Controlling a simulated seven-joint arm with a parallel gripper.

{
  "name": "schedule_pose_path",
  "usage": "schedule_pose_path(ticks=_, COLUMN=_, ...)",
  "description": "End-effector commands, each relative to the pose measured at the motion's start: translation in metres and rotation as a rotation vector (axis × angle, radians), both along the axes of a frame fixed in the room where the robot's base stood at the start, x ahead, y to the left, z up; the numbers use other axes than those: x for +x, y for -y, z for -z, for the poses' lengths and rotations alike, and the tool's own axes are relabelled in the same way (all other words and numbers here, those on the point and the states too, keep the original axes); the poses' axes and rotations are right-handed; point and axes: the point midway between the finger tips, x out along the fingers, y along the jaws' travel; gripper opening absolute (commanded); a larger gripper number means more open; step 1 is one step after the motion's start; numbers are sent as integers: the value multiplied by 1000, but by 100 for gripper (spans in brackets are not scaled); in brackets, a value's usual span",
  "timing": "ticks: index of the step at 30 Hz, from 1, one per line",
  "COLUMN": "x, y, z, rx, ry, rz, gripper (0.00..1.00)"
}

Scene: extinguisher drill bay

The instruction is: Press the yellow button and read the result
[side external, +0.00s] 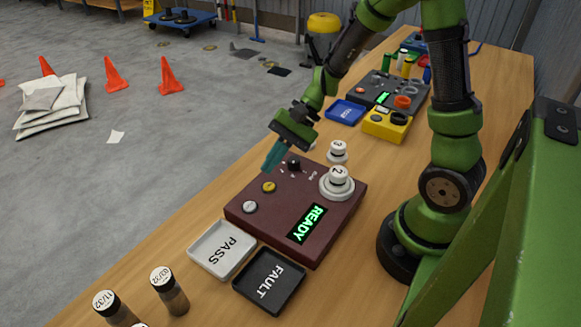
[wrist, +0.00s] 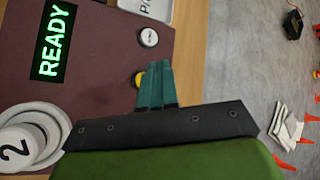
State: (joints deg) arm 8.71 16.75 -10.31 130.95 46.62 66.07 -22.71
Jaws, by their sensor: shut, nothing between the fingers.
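A dark red test box (side external: 285,236) stands on the wooden table, and its display (side external: 307,223) reads READY in green. The yellow button (side external: 269,187) is on the box top; in the wrist view the yellow button (wrist: 138,80) is partly hidden by my fingers. My gripper (side external: 271,160) has its teal fingers shut and empty, close to the yellow button; I cannot tell whether they touch it. A white button (side external: 250,207) and a black knob (side external: 294,164) are also on the box. A white-capped item marked 2 (side external: 340,178) sits in a round white holder on the box.
A white PASS tray (side external: 222,249) and a black FAULT tray (side external: 269,281) lie in front of the box. Capped vials (side external: 169,290) stand near the front edge. Another numbered item (side external: 337,151), a yellow box (side external: 387,124) and a blue tray (side external: 346,112) are behind.

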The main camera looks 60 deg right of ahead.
Motion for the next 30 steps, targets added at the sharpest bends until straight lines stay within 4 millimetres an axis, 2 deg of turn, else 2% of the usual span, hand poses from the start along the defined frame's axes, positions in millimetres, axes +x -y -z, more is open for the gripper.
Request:
schedule_pose_path(ticks=3, x=0, y=0, z=14, rx=2, ry=-3, rz=1, gripper=0)
schedule_pose_path(ticks=9, x=0, y=0, z=26, rx=1, ry=0, rz=-1, gripper=0)
schedule_pose_path(ticks=30, x=0, y=0, z=28, rx=0, ry=1, rz=-1, gripper=0)
